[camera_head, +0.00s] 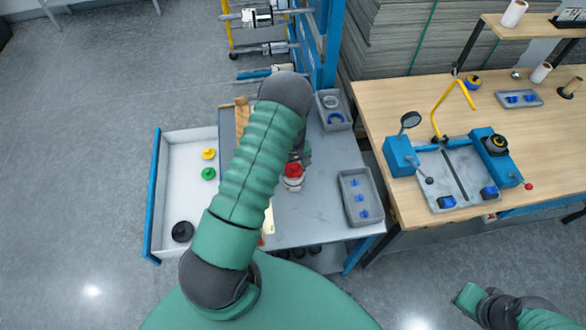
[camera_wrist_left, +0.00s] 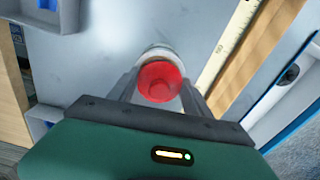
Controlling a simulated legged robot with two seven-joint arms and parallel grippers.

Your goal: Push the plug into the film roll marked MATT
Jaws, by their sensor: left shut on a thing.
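My left gripper (camera_head: 303,160) is over the grey cart top, partly hidden by my own arm in the head view. In the left wrist view its two fingers (camera_wrist_left: 160,84) are shut on a red round piece (camera_wrist_left: 161,76) with a hollowed top. The red piece also shows in the head view (camera_head: 293,170), above a whitish round body (camera_head: 292,184). I cannot tell whether the two are joined. Yellow (camera_head: 208,154), green (camera_head: 208,174) and black (camera_head: 182,231) plug-like pieces lie in the open drawer. No MATT marking is readable. My right gripper (camera_head: 468,297) is at lower right, its fingers unclear.
The cart top (camera_head: 325,222) holds a grey tray (camera_head: 346,207) of blue pieces and a grey bin (camera_head: 333,108). The white drawer (camera_head: 190,205) stands out at left. A rack with rolls (camera_head: 258,17) is behind. A wooden bench (camera_head: 400,190) with a blue fixture is at right.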

